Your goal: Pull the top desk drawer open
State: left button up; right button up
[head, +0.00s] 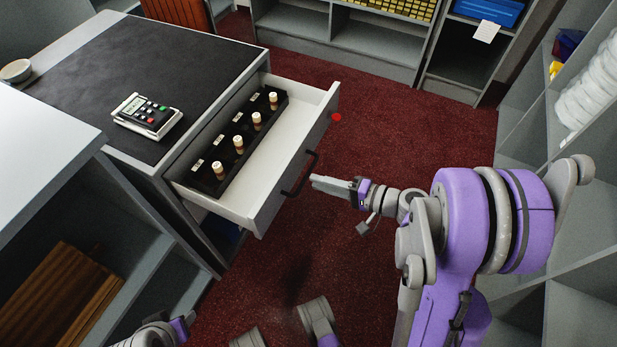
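The top desk drawer (278,165) stands pulled out from the desk (190,50). Its inside shows, with a black tray (208,178) holding several small bottles with pale caps along the desk side. A dark bar handle (300,175) is on the drawer's front face. My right gripper (314,181) points left, with its fingertips at or very near the handle. Its fingers look close together, and I cannot tell whether they hold the handle. My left arm shows only in part at the bottom left edge, and its fingertips are not visible.
A calculator-like device (146,115) lies on the dark desk mat (130,75), and a small bowl (15,70) sits at the far left. Shelves with wooden boards (50,300) stand at lower left. Open shelves stand at right and back. Red carpet (400,130) is clear right of the drawer.

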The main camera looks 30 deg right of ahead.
jog(key=v, duration=0.6)
jog(key=shift+p, duration=0.35)
jog(key=shift+a, duration=0.1)
